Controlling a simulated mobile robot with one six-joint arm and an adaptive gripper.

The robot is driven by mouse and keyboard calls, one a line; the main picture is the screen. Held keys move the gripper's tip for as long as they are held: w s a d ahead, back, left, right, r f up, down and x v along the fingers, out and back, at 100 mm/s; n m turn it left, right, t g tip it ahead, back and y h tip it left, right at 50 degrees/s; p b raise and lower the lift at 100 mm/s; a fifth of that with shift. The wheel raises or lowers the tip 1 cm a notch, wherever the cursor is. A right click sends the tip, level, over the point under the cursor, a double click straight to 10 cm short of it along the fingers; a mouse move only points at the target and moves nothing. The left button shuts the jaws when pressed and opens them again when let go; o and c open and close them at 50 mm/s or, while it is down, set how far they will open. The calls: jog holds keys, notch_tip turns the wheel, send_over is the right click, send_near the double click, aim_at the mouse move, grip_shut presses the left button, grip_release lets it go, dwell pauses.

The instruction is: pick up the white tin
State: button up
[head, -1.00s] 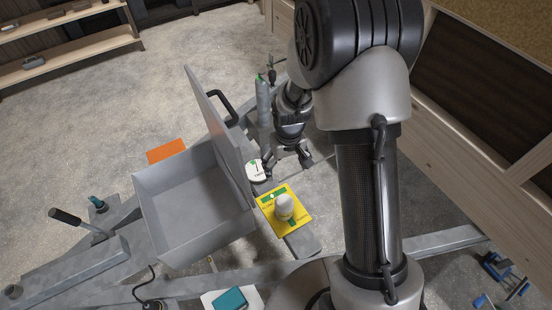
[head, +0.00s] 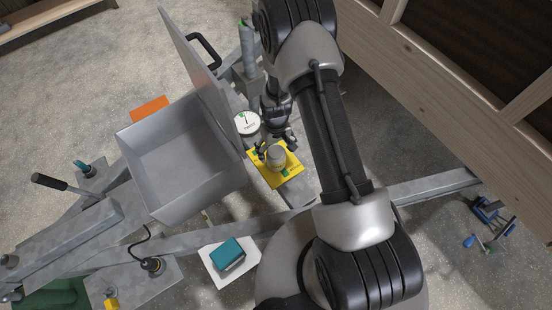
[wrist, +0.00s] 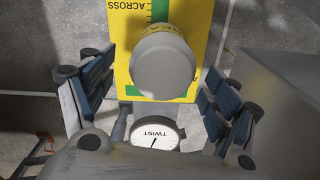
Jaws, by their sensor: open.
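The white tin (head: 275,157) stands on a yellow card (head: 267,178) beside the grey box, looking greyish in shade. In the wrist view the tin (wrist: 165,68) is seen from above, over the yellow card with green markings. My gripper (head: 277,144) is open at the tin. In the wrist view its two blue-padded fingers lie left and right of the tin, with visible gaps. I cannot tell how far down they reach. The tin's lower part is mostly hidden from above.
A white round dial marked TWIST (wrist: 155,132) lies close to the tin; the head view shows it too (head: 247,123). The grey box (head: 185,170) with its raised lid (head: 196,78) is close on the left. A teal block (head: 228,253) lies in front.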

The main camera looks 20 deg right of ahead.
jog(key=f, duration=0.2)
jog(key=f+b, duration=0.1)
jog(key=s+f+b, duration=0.1)
jog(key=f, duration=0.1)
jog(key=shift+f, duration=0.3)
jog(key=shift+w, duration=0.1)
jog(key=shift+r, duration=0.1)
jog(key=c, duration=1.5)
